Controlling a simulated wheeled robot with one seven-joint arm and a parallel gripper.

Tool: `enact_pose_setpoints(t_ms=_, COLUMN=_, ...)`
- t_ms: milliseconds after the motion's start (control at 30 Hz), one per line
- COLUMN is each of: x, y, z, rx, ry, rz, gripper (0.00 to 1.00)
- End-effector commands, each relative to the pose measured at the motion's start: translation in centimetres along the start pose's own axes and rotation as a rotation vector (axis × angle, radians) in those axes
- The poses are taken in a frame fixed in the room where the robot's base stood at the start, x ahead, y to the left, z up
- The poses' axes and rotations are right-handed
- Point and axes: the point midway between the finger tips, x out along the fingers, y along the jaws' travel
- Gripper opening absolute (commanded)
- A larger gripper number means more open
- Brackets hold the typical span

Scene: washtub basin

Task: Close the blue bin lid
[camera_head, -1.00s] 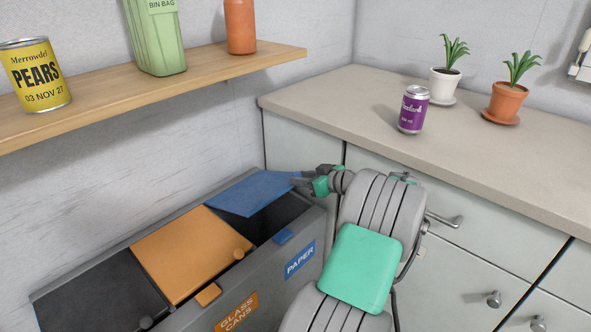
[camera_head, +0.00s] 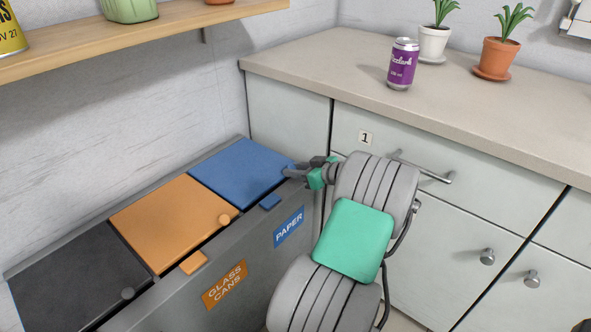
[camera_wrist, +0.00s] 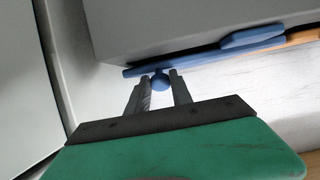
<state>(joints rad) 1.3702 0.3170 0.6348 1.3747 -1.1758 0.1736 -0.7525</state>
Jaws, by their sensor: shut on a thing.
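The blue lid (camera_head: 238,173) lies flat over the right-hand compartment of the grey bin (camera_head: 250,247), above the blue PAPER label (camera_head: 289,228). No dark opening shows around it in the head view. My gripper (camera_head: 290,171) is at the lid's right front corner. In the wrist view my gripper (camera_wrist: 160,85) is shut on the round blue knob (camera_wrist: 160,80) of the lid, and the lid's blue edge (camera_wrist: 200,60) runs just beyond the fingertips. The knob is mostly hidden by my fingers in the head view.
An orange lid (camera_head: 172,220) and a black lid (camera_head: 75,277) lie flat over the other compartments. A wooden shelf (camera_head: 140,40) hangs above. To the right, a counter (camera_head: 440,95) with drawers carries a purple can (camera_head: 402,64) and two potted plants.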

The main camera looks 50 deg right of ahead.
Motion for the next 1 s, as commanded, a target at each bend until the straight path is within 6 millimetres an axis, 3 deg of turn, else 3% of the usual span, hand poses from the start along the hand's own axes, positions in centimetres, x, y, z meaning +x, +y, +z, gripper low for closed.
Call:
enact_pose_setpoints(t_ms=67, x=-0.1, y=0.0, z=-0.3, rx=-0.004, ry=0.004, rz=-0.001, gripper=0.00)
enact_pose_setpoints(t_ms=100, x=-0.1, y=0.0, z=-0.3, rx=-0.004, ry=0.004, rz=-0.001, gripper=0.28)
enact_pose_setpoints(t_ms=333, x=0.0, y=0.0, z=-0.3, rx=-0.004, ry=0.004, rz=0.000, gripper=0.47)
enact_pose_setpoints(t_ms=667, x=-0.7, y=0.1, z=-0.4, rx=-0.003, ry=0.004, rz=0.002, gripper=0.48)
enact_pose_setpoints(t_ms=1000, x=-7.0, y=0.1, z=-0.4, rx=-0.003, ry=0.003, rz=0.003, gripper=0.48)
